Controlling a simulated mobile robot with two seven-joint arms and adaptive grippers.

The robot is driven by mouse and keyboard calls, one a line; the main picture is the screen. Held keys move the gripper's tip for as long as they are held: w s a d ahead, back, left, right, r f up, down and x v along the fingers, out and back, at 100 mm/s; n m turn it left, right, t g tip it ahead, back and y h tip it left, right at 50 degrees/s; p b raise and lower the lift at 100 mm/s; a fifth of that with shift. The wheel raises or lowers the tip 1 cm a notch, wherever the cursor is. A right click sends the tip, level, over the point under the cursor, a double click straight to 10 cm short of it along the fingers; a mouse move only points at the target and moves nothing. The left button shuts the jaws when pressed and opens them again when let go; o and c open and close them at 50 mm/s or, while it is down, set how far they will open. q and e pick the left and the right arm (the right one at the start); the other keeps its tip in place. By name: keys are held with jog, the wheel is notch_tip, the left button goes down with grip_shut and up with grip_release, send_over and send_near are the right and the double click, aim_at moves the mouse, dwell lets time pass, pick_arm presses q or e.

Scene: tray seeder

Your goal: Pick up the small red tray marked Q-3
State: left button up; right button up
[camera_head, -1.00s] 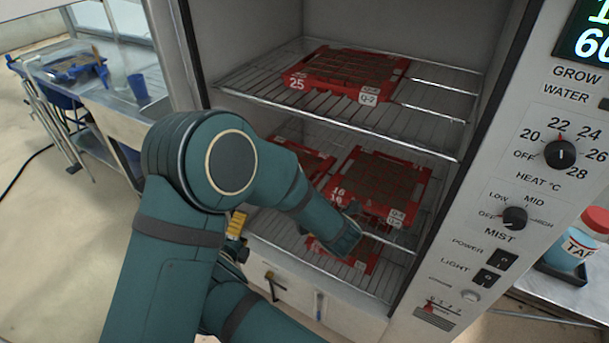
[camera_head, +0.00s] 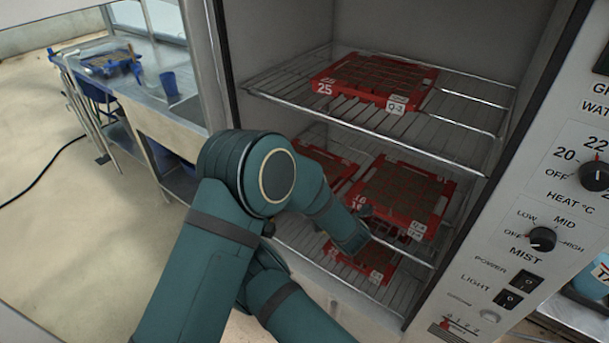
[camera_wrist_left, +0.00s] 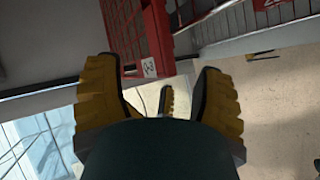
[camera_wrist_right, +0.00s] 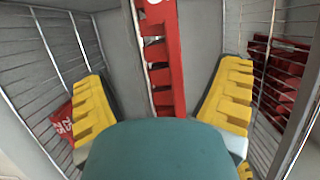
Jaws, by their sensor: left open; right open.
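Red trays stand on the wire shelves of the open cabinet. In the head view one with labels at its front (camera_head: 400,190) is on the shelf below the top one. Another red tray (camera_head: 375,277) is lower, at the front; I cannot read their labels. A red tray (camera_wrist_left: 155,35) in the left wrist view has a label that seems to read Q-3. My left gripper (camera_wrist_left: 157,75) is open just before it. My right gripper (camera_wrist_right: 163,72) is open and empty, facing a red tray edge (camera_wrist_right: 170,90) seen between its fingers. The head view hides most of both grippers.
A red tray marked 25 (camera_head: 365,80) sits on the top shelf (camera_head: 450,150). The control panel (camera_head: 540,200) is right of the opening.

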pick_arm(q)
jog(key=x, duration=0.7)
pick_arm(e)
jog(key=x, duration=0.7)
pick_arm(q)
jog(key=c, duration=1.1)
pick_arm(e)
jog(key=c, duration=1.2)
pick_arm(q)
grip_shut()
pick_arm(e)
jog(key=shift+c, duration=1.1)
pick_arm(q)
jog(key=shift+r, duration=0.1)
